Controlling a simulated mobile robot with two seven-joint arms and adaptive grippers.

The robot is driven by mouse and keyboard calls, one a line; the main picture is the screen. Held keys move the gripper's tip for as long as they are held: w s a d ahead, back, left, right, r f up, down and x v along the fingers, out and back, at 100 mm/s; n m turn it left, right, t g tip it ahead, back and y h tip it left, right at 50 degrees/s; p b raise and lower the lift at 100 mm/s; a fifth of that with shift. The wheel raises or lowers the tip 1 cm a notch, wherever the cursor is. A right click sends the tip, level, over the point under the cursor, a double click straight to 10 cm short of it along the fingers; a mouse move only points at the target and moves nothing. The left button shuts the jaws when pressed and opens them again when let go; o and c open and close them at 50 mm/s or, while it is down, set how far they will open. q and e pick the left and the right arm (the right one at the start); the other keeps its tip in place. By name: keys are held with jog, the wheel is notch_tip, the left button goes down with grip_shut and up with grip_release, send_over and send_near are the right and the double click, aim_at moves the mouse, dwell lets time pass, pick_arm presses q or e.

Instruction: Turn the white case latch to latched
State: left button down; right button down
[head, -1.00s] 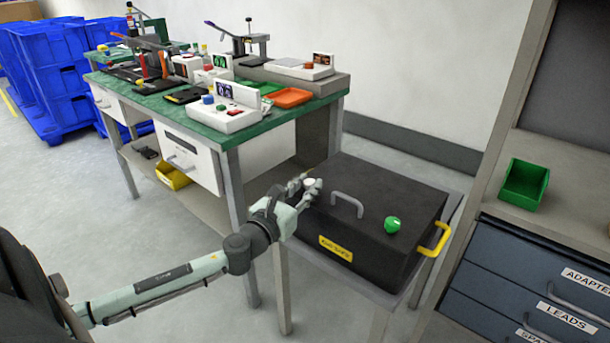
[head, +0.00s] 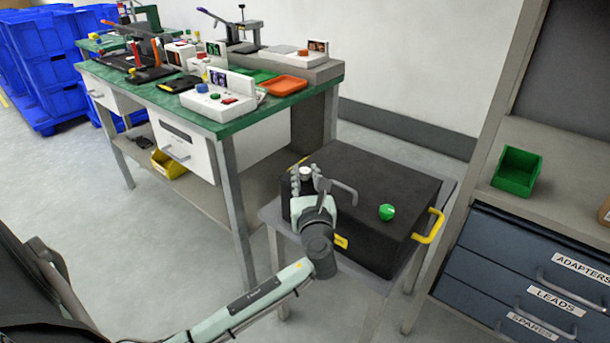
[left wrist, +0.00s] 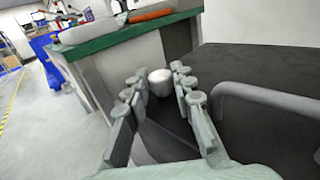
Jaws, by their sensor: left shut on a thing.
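The black case (head: 352,212) stands on a small grey table. Its white latch knob (head: 306,171) is on the left part of the lid. My left gripper (head: 305,180) is at the knob with a finger on either side. In the left wrist view the white latch (left wrist: 160,82) shows between the fingertips of my left gripper (left wrist: 158,88), which is shut on it. Which way the latch is turned cannot be told. A green knob (head: 387,212) sits on the right part of the lid. My right gripper is not in view.
A grey lid handle (head: 345,191) rises close to the right of my left gripper. A yellow handle (head: 430,226) sticks out at the case's right side. A green-topped workbench (head: 232,124) stands behind left, and drawers (head: 510,275) stand at the right.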

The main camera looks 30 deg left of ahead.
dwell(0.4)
pick_arm(q)
jog(key=c, duration=1.3)
grip_release()
jog(key=shift+o, duration=0.2)
jog(key=v, duration=0.8)
